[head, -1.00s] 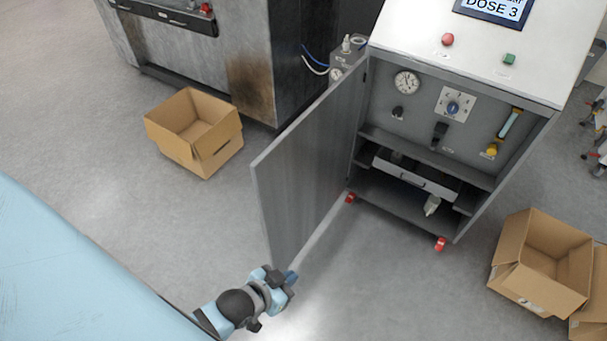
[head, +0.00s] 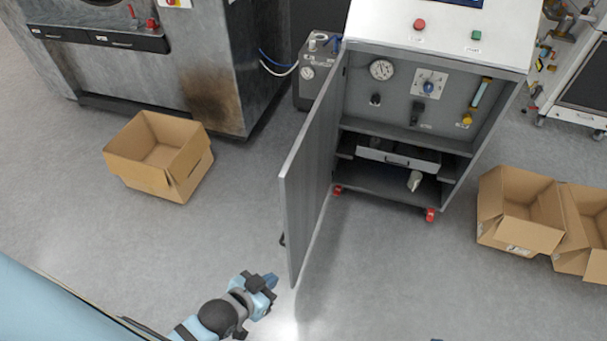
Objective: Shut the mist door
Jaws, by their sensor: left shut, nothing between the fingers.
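The mist door (head: 314,165) is a grey panel hinged at the left side of the white-topped cabinet (head: 420,45). It stands open, swung out towards me, with its inner face in view. A dark handle (head: 282,240) peeks out past its free edge on the outer side; the rest of the outer face is hidden. My left gripper (head: 270,281) is shut and empty, low in the picture, just left of the door's lower free corner. I cannot tell whether it touches the door. My right gripper is not in view.
Inside the cabinet are a gauge (head: 381,69), a blue knob (head: 428,87) and a drawer (head: 398,156). An open cardboard box (head: 160,158) lies left, and another (head: 520,212) lies right of the cabinet. The floor before the cabinet is clear.

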